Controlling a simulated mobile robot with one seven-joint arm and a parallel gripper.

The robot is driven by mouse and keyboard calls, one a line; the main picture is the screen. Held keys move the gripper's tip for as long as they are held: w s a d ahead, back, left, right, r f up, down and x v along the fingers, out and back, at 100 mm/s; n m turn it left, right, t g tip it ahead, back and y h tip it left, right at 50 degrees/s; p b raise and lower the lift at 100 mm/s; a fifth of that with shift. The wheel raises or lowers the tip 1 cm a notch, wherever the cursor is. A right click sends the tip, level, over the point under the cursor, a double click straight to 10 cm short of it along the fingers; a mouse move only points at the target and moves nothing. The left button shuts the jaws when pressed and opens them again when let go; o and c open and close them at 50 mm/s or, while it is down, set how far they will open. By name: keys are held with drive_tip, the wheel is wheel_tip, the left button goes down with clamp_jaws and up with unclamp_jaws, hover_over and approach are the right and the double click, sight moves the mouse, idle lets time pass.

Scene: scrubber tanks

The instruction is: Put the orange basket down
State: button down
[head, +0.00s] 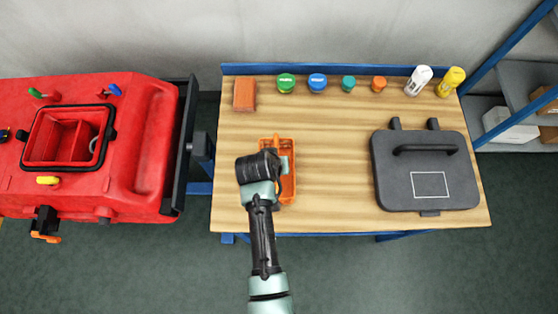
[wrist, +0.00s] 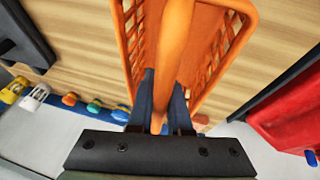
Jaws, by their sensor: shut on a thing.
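The orange basket (head: 289,186) is over the left part of the wooden table in the head view, partly hidden by my arm. My gripper (wrist: 161,100) is shut on the basket's handle, with one finger on each side of the bar in the wrist view. The basket's slotted walls (wrist: 227,50) and handle fill the upper middle of the wrist view. The basket looks upright and empty where I can see into it. I cannot tell whether its bottom touches the table.
On the wooden table (head: 330,210), an orange-brown block (head: 244,95), several coloured caps and bottles (head: 317,82) line the back edge. A dark grey case (head: 425,170) lies at the right. A red scrubber tank (head: 140,140) stands left of the table. The table between basket and case is clear.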

drive_tip(key=shift+w+f, duration=0.1)
drive_tip(key=shift+f, duration=0.8)
drive_tip(key=shift+f, duration=0.1)
drive_tip(key=c, duration=0.8)
unclamp_jaws()
drive_tip(key=shift+c, duration=0.2)
